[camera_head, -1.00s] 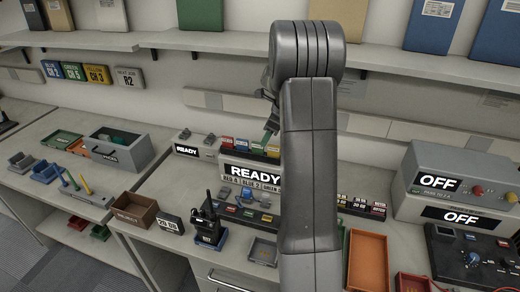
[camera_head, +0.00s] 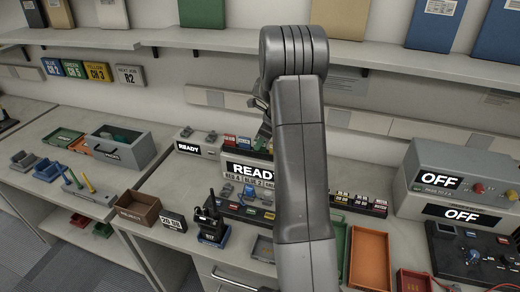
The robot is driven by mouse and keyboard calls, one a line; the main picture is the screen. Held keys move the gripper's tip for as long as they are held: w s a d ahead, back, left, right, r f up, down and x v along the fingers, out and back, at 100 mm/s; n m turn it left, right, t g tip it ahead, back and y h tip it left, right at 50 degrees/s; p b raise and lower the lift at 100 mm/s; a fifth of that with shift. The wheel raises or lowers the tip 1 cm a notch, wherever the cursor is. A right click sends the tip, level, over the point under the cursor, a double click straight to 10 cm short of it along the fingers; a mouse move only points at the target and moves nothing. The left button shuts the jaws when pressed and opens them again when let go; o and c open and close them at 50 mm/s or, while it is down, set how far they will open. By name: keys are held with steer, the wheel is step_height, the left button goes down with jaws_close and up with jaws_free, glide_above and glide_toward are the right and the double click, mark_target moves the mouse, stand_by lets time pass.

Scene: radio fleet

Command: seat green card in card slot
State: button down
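The card unit (camera_head: 240,168) stands mid-bench with a lit READY sign and a strip below lettered for red, blue and a partly covered third label. A red card (camera_head: 229,140) and a blue card (camera_head: 244,142) stand in its top. My gripper (camera_head: 264,128) is over the right part of this unit, mostly hidden behind my arm. A small green patch shows at its tips; I cannot tell whether this is a held green card or one standing in the slot. The finger opening is not visible.
A second READY unit (camera_head: 187,148) stands to the left. A handheld radio (camera_head: 210,222) sits in a blue cradle in front. An orange tray (camera_head: 370,258) and grey OFF boxes (camera_head: 440,170) are on the right. A shelf (camera_head: 150,40) runs above.

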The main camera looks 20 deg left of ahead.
steer(key=shift+r, duration=0.1)
step_height(320, 180, up, 3)
steer(key=p, duration=0.3)
steer(key=shift+r, duration=0.15)
steer(key=shift+s+d+r, duration=0.15)
steer(key=shift+d, duration=0.05)
steer(key=s+d, duration=0.9)
steer(key=d, duration=0.4)
steer(key=s+d+b, duration=0.1)
steer(key=s+d, duration=0.7)
steer(key=d, duration=0.5)
steer(key=shift+s, duration=0.35)
steer(key=shift+d+f, duration=0.1)
steer(key=shift+f, duration=0.1)
